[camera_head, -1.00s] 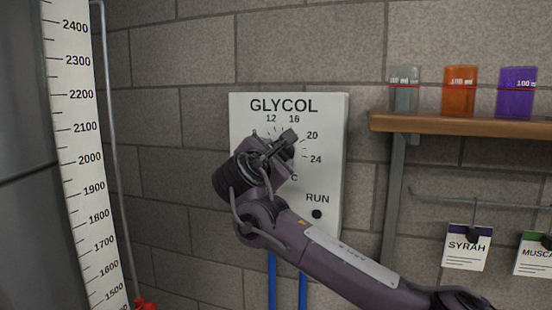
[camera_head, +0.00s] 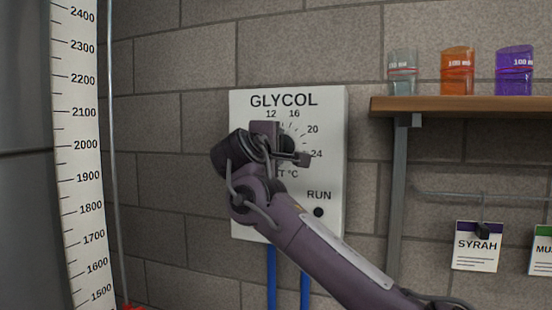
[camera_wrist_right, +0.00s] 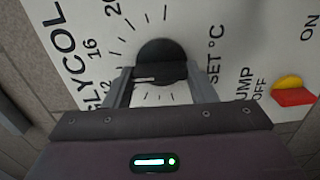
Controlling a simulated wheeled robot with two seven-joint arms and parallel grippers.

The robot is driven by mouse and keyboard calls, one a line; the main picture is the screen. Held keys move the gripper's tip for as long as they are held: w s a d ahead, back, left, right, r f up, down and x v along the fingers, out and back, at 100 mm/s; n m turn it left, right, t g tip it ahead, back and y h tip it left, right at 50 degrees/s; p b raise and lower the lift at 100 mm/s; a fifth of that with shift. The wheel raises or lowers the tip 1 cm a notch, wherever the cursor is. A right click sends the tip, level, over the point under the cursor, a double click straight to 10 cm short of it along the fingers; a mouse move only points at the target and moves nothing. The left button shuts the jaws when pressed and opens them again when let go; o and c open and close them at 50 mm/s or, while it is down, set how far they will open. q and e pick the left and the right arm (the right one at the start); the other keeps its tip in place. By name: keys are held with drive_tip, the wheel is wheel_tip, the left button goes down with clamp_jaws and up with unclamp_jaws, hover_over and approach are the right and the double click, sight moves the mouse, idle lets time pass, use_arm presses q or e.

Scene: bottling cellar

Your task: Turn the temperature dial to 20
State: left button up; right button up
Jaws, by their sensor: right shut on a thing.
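The temperature dial is a round black knob (camera_head: 289,143) on the white GLYCOL panel (camera_head: 328,112), with numbers 12, 16, 20 and 24 around it. It also shows in the right wrist view (camera_wrist_right: 158,49), with a white pointer line on its grip bar. The line points toward the panel's top, left in that view; the exact number it meets is hard to read. My right gripper (camera_head: 284,145) is shut on the knob, one finger on each side in the wrist view (camera_wrist_right: 161,88). It hides part of the scale. My left gripper is out of view.
A red and yellow pump switch (camera_wrist_right: 292,92) sits on the panel. A wooden shelf (camera_head: 470,105) with several coloured beakers is at right, with hanging tags (camera_head: 478,247) below. A scaled tank gauge (camera_head: 78,150) stands at left. Blue pipes (camera_head: 271,275) run below the panel.

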drive_tip(key=shift+d+f+m+b, duration=0.1)
drive_tip(key=shift+m+b, duration=0.5)
drive_tip(key=shift+m, duration=2.2)
drive_tip(key=shift+f+m+b, duration=0.1)
drive_tip(key=shift+m+b, duration=0.5)
drive_tip(key=shift+m, duration=2.2)
drive_tip(key=o, duration=1)
drive_tip(key=shift+r, duration=0.1)
